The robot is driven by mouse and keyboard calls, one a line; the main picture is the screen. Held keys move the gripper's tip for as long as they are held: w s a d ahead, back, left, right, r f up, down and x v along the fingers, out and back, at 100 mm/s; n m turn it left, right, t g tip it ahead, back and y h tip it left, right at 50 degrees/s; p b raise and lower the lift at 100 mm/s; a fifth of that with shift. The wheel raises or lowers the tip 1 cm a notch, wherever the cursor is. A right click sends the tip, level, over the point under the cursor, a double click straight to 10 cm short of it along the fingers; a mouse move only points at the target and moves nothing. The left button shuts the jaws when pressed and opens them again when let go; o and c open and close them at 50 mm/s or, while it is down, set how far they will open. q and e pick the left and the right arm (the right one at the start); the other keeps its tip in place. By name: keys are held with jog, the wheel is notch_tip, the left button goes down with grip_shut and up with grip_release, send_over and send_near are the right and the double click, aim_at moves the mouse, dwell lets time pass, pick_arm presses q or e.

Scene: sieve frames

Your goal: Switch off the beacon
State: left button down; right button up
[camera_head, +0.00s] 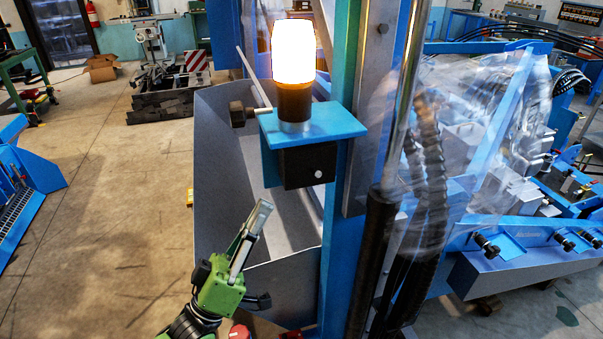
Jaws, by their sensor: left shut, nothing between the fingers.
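The beacon (294,52) glows bright white with an orange lower edge, so it is lit. It stands upright on a dark base on a blue bracket (335,122) fixed to a blue post. Under the bracket hangs a black box (296,168) with a small round white button (318,173) on its front. My left gripper (262,208), with a green body, is in the picture below and left of the box. Its fingers are shut, empty, and point up; they appear apart from the box. My right gripper is not in view.
A grey sheet-metal bin (215,150) stands behind my left gripper. The blue post (338,260) and a thick black hose (432,170) rise just right of the box. Blue machinery under clear plastic fills the right side. Open floor (110,220) lies to the left.

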aim_at(287, 157)
pick_arm(q)
jog(key=shift+s+a+r+h, duration=0.1)
jog(key=shift+s+r+h, duration=0.2)
jog(key=shift+r, duration=0.15)
jog(key=shift+w, duration=0.1)
jog(key=p+x, duration=0.5)
jog(key=x, duration=0.5)
jog(key=shift+r, duration=0.35)
jog(key=f, duration=0.1)
jog(key=d+f, duration=0.1)
jog(key=d+f+p, duration=0.1)
jog(key=shift+s+d, duration=0.1)
jog(key=shift+s, duration=0.15)
jog(key=shift+d+f, duration=0.2)
jog(key=shift+f, duration=0.2)
